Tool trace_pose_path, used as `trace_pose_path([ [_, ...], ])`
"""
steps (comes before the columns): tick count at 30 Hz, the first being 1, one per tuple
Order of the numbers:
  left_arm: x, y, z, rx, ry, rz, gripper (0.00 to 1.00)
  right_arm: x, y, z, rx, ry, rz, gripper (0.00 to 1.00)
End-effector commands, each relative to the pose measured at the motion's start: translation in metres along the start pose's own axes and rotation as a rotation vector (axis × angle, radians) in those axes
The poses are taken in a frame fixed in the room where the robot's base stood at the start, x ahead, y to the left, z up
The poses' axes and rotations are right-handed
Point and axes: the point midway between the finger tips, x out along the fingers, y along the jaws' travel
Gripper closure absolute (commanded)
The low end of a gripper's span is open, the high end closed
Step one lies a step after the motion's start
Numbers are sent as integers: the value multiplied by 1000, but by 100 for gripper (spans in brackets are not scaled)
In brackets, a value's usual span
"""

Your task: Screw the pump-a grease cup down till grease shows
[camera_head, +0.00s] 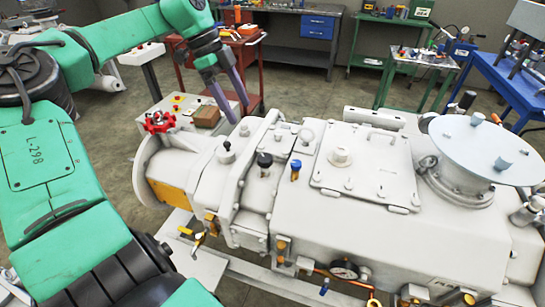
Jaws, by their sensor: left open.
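A white vacuum pump (440,225) fills the middle and right. I cannot tell which fitting is the pump-a grease cup, and no grease is discernible. My left gripper (237,111) reaches in from the upper left. My right gripper is not in view.
A round white lid (483,149) rises at the right. A pressure gauge (344,269) and brass fittings line the front. A red cart (252,80), a green stand (432,62) and a blue bench (508,92) stand behind.

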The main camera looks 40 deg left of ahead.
Motion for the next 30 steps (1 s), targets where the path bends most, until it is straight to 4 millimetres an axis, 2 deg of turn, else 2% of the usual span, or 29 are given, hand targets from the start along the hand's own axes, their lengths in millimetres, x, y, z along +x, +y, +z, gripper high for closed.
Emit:
trace_pose_path([
  [1, 9, 0, 4, 0, 0, 0, 15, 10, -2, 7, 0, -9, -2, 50],
  [5, 14, 0, 3, 1, 0, 2, 15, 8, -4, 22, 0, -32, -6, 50],
  [8, 28, 0, 3, 1, 2, 4, 15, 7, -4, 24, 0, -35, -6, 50],
  [18, 118, 1, 3, 0, 0, 7, 15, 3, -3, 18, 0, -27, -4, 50],
  [21, 138, 1, 3, 1, -1, 5, 15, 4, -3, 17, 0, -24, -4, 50],
  [25, 151, 0, 3, 1, 1, 1, 15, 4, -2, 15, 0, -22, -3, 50],
  [30, 153, 0, 2, 2, 1, 0, 15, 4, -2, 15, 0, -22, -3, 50],
])
